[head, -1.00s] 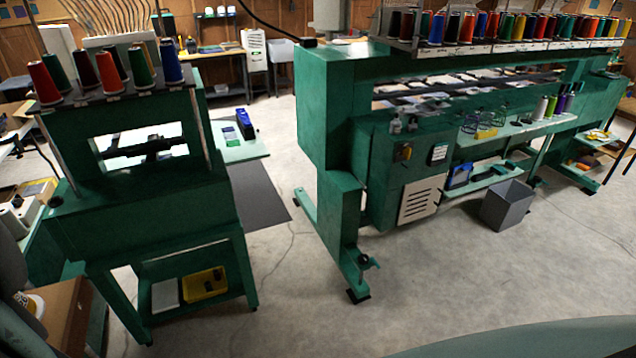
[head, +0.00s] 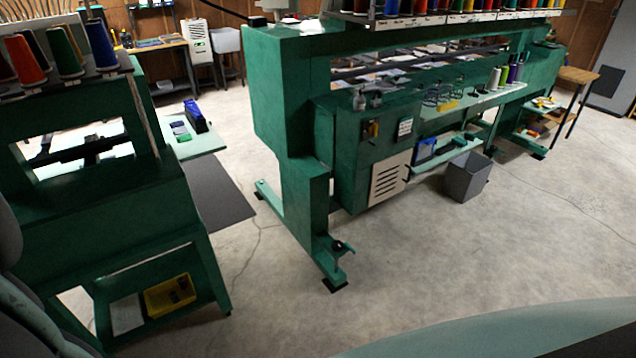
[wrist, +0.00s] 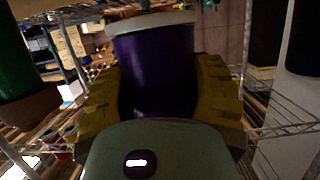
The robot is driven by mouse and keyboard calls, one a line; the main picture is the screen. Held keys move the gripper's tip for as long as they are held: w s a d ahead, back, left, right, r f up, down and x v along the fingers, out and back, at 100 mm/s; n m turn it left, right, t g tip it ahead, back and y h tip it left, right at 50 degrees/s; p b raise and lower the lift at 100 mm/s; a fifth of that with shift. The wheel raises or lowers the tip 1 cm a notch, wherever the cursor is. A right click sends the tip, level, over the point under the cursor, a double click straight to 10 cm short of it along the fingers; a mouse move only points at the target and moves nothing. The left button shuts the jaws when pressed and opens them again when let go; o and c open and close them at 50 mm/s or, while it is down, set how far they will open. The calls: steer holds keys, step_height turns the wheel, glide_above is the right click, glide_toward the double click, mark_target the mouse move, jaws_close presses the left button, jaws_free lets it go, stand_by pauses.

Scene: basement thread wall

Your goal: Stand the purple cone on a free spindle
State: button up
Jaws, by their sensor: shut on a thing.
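In the wrist view a purple cone (wrist: 153,70) with a pale band at its top edge sits between the two yellowish fingers of my gripper (wrist: 162,90). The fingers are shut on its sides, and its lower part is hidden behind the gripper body. The head view does not show my gripper or the held cone. In the head view, cones stand on the rack (head: 118,66) of the left green machine and along the rack (head: 410,20) of the large green machine, which the top edge cuts off. I cannot make out a free spindle.
The left green machine (head: 110,215) and the large green machine (head: 290,100) stand apart with a dark mat (head: 215,190) between them. A grey bin (head: 467,178) stands on the floor. Several small cones (head: 505,76) stand on a side shelf. The concrete floor (head: 430,260) in front is clear.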

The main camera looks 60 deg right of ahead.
step_height(320, 180, down, 4)
steer(key=shift+w+f+b, duration=0.1)
steer(key=shift+f+b, duration=0.15)
steer(key=shift+b, duration=0.95)
steer(key=shift+f+b, duration=0.7)
steer(key=shift+b, duration=0.2)
steer(key=shift+a+f, duration=0.1)
steer(key=shift+f, duration=0.05)
steer(key=shift+f+b, duration=0.6)
steer(key=o, duration=1.3)
steer(key=shift+o, duration=0.2)
steer(key=shift+s+d+r, duration=0.15)
steer(key=shift+s+d, duration=0.05)
steer(key=shift+d, duration=0.25)
steer(key=v, duration=0.6)
steer(key=shift+r, duration=0.2)
steer(key=shift+y, duration=0.3)
steer(key=shift+s+d+r, duration=0.2)
steer(key=shift+d+r, duration=0.4)
steer(key=shift+d, duration=0.05)
steer(key=shift+s+d+r, duration=0.2)
steer(key=shift+d+r, duration=0.4)
steer(key=shift+d, duration=0.1)
steer(key=shift+s+d+r, duration=0.2)
steer(key=shift+d+r, duration=0.4)
steer(key=shift+d, duration=0.05)
